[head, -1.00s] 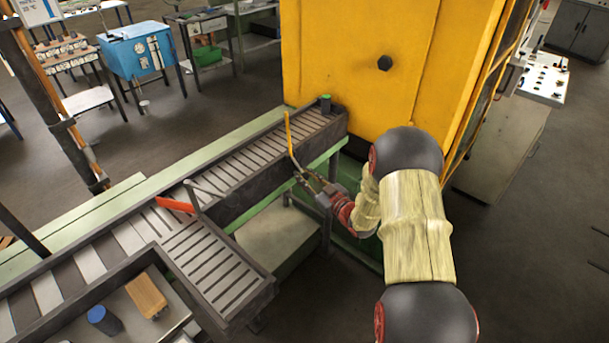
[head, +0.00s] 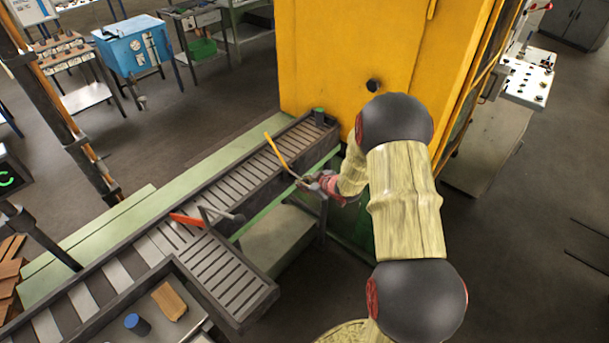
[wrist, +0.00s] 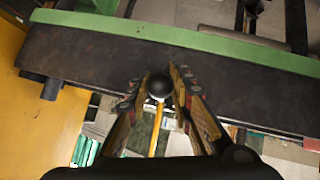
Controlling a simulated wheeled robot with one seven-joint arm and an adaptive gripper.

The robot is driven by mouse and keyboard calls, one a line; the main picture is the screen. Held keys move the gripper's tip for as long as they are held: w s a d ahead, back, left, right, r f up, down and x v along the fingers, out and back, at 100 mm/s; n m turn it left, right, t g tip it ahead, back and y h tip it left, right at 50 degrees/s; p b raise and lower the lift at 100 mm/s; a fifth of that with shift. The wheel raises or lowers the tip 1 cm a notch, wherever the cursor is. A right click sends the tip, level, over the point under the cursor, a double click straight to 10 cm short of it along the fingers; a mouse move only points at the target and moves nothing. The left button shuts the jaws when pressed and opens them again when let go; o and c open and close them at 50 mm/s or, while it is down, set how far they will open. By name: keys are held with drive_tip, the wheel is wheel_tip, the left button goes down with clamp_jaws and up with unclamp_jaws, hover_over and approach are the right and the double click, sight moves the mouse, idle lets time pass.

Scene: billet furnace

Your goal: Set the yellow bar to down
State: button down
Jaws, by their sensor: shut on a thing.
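The yellow bar (head: 277,152) shows beside the roller conveyor in the head view. It tilts up and to the left from my gripper (head: 303,182). My gripper is at the bar's lower right end, by the conveyor's near side. In the wrist view, the two fingers of my gripper (wrist: 158,88) stand on either side of a dark ball knob, shut on this end of the yellow bar (wrist: 156,131). The bar runs down from the knob in that view and is partly hidden behind my gripper.
A yellow furnace housing (head: 335,60) stands close behind. A tray holds a wooden block (head: 169,300) and a blue cylinder (head: 137,324).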

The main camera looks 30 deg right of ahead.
wheel_tip(320, 180, up, 3)
drive_tip(key=g+p, duration=0.2)
drive_tip(key=p, duration=0.4)
drive_tip(key=shift+f+h, duration=0.2)
drive_tip(key=shift+h, duration=0.1)
drive_tip(key=g+p, duration=0.1)
drive_tip(key=p, duration=0.1)
drive_tip(key=r+g+p, duration=0.1)
drive_tip(key=p, duration=0.1)
drive_tip(key=shift+w+a+n+h+p, duration=0.1)
drive_tip(key=shift+w+n+h+p, duration=0.1)
drive_tip(key=shift+n+h+p, duration=0.15)
drive_tip(key=r+p, duration=0.1)
drive_tip(key=p, duration=0.1)
drive_tip(key=w+r+p, duration=0.1)
drive_tip(key=p, duration=0.1)
drive_tip(key=shift+w+a+r+p, duration=0.3)
drive_tip(key=shift+w+r+p, duration=0.45)
drive_tip(key=shift+p, duration=0.65)
drive_tip(key=c, duration=1.9)
unclamp_jaws()
drive_tip(key=o, duration=0.4)
drive_tip(key=shift+s+f, duration=0.2)
drive_tip(key=shift+c, duration=0.2)
drive_tip(key=shift+r, duration=0.1)
